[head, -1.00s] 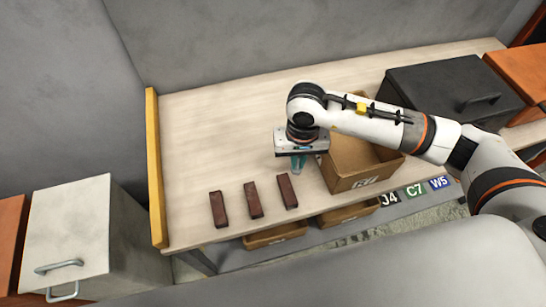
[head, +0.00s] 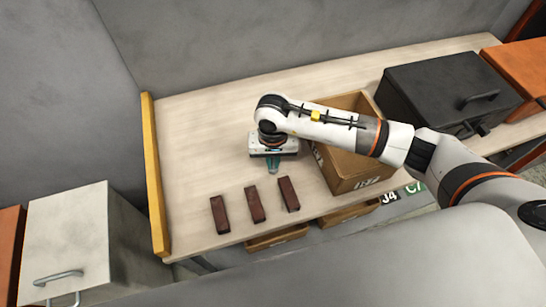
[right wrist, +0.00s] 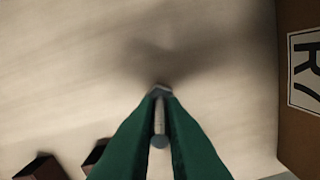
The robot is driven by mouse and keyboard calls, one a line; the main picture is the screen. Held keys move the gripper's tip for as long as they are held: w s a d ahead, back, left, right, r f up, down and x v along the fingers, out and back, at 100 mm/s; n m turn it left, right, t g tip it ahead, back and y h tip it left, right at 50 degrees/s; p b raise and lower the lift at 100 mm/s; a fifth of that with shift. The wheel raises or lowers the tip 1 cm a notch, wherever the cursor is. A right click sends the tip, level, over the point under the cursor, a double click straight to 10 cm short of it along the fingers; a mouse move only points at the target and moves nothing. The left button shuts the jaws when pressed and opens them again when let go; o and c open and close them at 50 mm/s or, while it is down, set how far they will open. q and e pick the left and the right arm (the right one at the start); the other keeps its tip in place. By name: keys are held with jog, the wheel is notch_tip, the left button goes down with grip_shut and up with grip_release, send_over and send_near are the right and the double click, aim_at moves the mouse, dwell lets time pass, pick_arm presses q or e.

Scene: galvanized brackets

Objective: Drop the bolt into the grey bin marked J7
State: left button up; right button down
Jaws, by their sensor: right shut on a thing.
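My right gripper (head: 272,167) points down over the light wooden bench top, left of the cardboard box. Its green fingers are shut on a bolt (right wrist: 160,120), which shows between the fingertips in the right wrist view, with its round end toward the camera and a wider head beyond. In the head view the bolt is too small to make out. My left gripper is not in view. I see no grey bin marked J7.
A cardboard box (head: 365,172) stands right of the gripper; its partly cut label (right wrist: 307,70) seems to read R7. Three dark red bars (head: 255,204) lie in front. A black case (head: 450,90) stands at right. Tags J4 (head: 389,198) and C7 (head: 413,188) mark the bench's front edge.

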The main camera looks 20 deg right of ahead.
jog(key=shift+f, duration=0.1)
jog(key=c, duration=2)
grip_release()
jog(key=shift+b, duration=0.3)
jog(key=o, duration=0.5)
